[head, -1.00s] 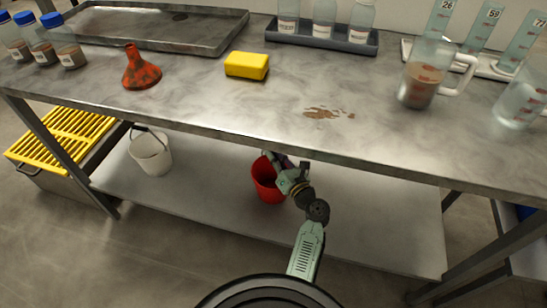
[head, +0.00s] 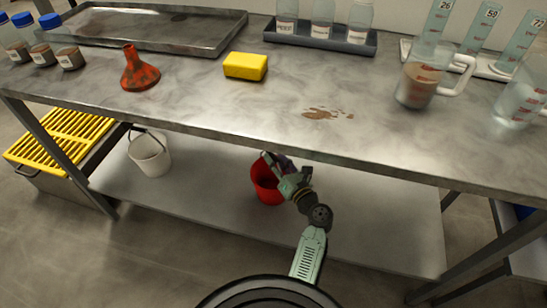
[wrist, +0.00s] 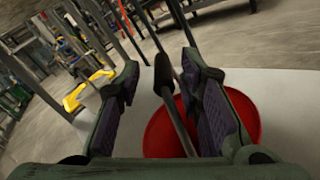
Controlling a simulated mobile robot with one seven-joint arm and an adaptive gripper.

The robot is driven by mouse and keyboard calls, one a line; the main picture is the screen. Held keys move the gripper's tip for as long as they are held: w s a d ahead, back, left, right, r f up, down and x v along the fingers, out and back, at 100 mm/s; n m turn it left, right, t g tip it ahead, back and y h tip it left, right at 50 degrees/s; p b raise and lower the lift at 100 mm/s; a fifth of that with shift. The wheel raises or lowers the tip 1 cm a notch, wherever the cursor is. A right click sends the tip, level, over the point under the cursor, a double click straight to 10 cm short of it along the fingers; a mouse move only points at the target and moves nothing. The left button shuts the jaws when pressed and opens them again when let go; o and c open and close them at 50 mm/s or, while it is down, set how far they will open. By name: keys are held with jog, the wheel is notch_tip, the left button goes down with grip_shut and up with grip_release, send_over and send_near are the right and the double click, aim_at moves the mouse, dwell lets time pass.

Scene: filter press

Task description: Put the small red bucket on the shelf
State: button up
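The small red bucket (head: 266,186) is at the lower shelf (head: 215,215) under the bench, near the middle, and looks upright on it. In the wrist view the bucket (wrist: 241,108) lies below and behind my fingers, over the pale shelf surface. Its dark handle (wrist: 176,112) stands up between the fingers. My gripper (wrist: 160,68) is open, with a clear gap from each finger to the handle. In the head view my gripper (head: 277,164) is at the bucket's upper right, partly under the bench edge, and hides part of its rim.
A white bucket (head: 150,154) stands on the shelf's left part. The bench top (head: 210,95) overhangs the shelf and carries a funnel, a yellow sponge, jugs and bottles. A yellow-grated bin (head: 65,135) is at left. The shelf right of my arm is clear.

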jog(key=v, duration=1)
jog(key=shift+s, duration=0.2)
